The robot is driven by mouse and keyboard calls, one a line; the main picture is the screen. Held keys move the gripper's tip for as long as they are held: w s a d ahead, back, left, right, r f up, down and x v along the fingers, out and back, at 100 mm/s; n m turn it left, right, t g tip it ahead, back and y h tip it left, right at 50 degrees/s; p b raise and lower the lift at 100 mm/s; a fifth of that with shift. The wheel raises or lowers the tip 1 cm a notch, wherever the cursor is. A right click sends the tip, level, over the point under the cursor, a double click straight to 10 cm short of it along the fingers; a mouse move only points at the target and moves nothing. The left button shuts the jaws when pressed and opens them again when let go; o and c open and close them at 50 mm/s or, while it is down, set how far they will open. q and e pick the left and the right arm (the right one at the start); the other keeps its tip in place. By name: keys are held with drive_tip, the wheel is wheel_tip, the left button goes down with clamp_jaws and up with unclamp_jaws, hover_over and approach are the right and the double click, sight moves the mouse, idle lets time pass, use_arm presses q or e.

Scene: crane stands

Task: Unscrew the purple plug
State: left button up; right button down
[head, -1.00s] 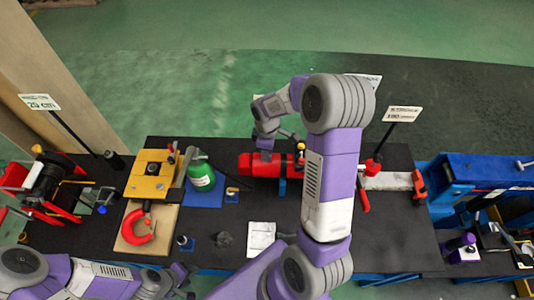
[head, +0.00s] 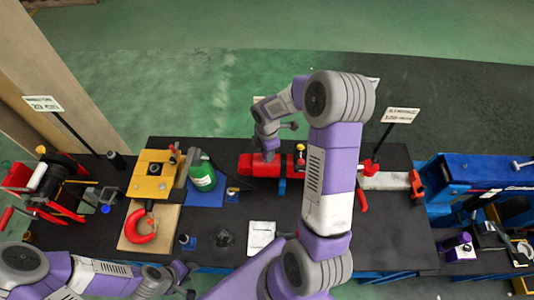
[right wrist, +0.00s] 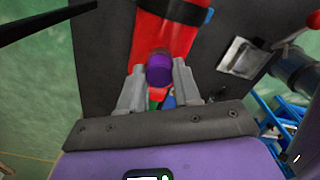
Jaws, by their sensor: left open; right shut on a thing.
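The purple plug (right wrist: 160,70) shows in the right wrist view, at the side of a red cylinder (right wrist: 165,30) with a dark band. My right gripper (right wrist: 159,80) is shut on the plug, one finger on each side of it. In the head view the red cylinder (head: 246,165) lies on the dark bench top, and my right gripper (head: 268,156) reaches down to it from above. The plug is hidden there by the gripper. My left gripper (head: 184,275) is open and empty near the bench's front edge, away from the cylinder.
A white sheet (head: 261,236) lies in front. Blue equipment (head: 480,170) stands at right. My right arm covers part of the bench.

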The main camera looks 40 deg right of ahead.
drive_tip(key=n, duration=0.1)
drive_tip(key=n+p, duration=0.1)
drive_tip(key=shift+r+n, duration=0.2)
drive_tip(key=shift+n, duration=0.1)
drive_tip(key=shift+w+f+n, duration=0.1)
drive_tip(key=shift+n, duration=0.2)
drive_tip(key=n+p, duration=0.2)
drive_tip(key=shift+r+n, duration=0.2)
drive_tip(key=shift+n, duration=0.2)
drive_tip(key=shift+f+n+p, duration=0.1)
drive_tip(key=shift+n+p, duration=0.6)
drive_tip(key=shift+n, duration=0.3)
drive_tip(key=shift+f, duration=0.1)
